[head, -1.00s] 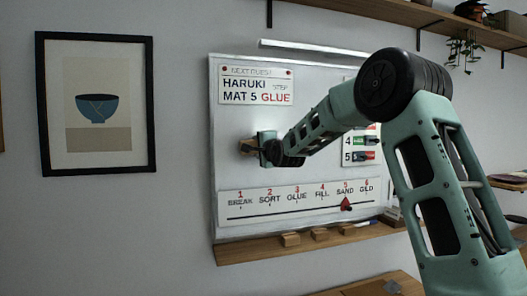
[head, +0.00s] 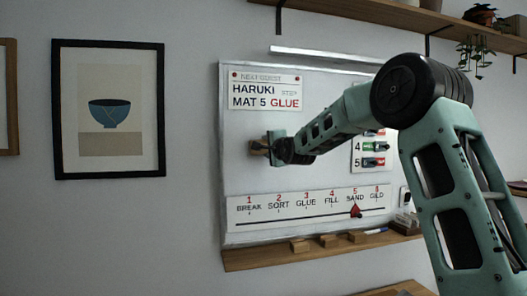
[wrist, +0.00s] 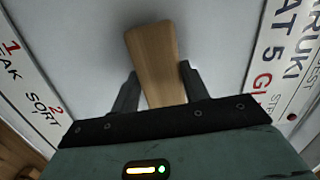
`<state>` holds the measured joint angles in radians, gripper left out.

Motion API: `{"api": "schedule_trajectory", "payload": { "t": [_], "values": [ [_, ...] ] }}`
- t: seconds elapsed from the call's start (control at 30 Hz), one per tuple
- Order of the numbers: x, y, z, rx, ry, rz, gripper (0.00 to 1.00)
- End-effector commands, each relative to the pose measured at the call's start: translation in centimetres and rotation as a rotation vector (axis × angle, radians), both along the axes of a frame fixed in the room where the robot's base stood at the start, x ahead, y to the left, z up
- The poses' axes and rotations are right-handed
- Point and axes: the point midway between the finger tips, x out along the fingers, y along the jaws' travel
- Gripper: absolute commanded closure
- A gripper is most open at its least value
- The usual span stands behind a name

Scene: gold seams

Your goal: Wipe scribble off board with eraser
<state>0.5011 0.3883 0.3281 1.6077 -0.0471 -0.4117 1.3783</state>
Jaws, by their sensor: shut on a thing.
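My gripper (wrist: 160,90) is shut on the eraser (wrist: 152,52), a block with a plain wooden back. In the head view the eraser (head: 258,147) is at the left part of the whiteboard (head: 240,175), below the guest sign and above the step strip. It is at or very near the board face; I cannot tell whether it touches. No scribble shows on the visible board. My arm and gripper hide part of the board's middle and right.
A sign reading HARUKI MAT 5 GLUE (head: 265,90) is above my gripper. A numbered strip (head: 300,207) with a red marker is below. A wooden ledge (head: 270,257) holds small wooden blocks (head: 300,245). A framed bowl picture (head: 108,110) hangs at left.

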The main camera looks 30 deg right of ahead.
Motion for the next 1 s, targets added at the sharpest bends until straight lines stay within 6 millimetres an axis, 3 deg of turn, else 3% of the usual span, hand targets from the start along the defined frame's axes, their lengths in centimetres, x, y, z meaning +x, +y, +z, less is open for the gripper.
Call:
{"api": "schedule_trajectory", "payload": {
  "t": [0.6, 1.0],
  "values": [
    [-1.1, -4.2, 0.0, 0.0, 0.001, -0.009, 0.73],
    [-1.7, -5.7, 0.1, 0.001, 0.001, -0.006, 0.73]
  ]
}}
